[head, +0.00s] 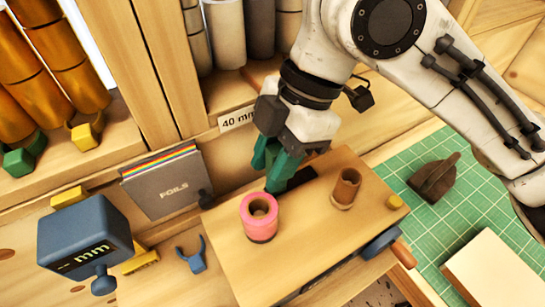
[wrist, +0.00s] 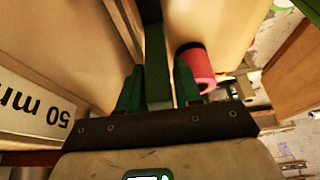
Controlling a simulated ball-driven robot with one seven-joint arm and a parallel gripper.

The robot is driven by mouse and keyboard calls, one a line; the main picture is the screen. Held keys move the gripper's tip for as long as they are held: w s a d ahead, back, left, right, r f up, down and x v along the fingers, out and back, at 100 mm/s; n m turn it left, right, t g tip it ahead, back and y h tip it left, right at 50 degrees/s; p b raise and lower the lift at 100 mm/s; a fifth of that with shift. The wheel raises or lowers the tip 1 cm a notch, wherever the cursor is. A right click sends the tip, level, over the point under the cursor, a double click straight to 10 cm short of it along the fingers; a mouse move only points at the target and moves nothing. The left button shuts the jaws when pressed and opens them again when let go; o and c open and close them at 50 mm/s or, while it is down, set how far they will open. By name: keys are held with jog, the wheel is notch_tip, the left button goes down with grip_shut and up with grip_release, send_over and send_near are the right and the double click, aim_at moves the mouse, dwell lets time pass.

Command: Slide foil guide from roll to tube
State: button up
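A pink roll (head: 259,219) with a brown core and a dark band at its base stands upright on a wooden block. It also shows at the right in the wrist view (wrist: 200,66). A short brown tube (head: 346,186) stands upright to its right on the same block. My gripper (head: 276,176) points down behind the roll, with green fingers apart from the tube. In the wrist view, a dark green bar (wrist: 156,60) lies between the fingers; whether they touch it is unclear. I cannot pick out the foil guide for certain.
The wooden block (head: 300,250) has free room in front of the tube. A dark "mm" gauge (head: 82,244) and blue fork (head: 194,256) lie left. A "FOILS" folder (head: 165,185) leans behind. A brown object (head: 434,178) lies on the green mat (head: 490,200).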

grip_shut()
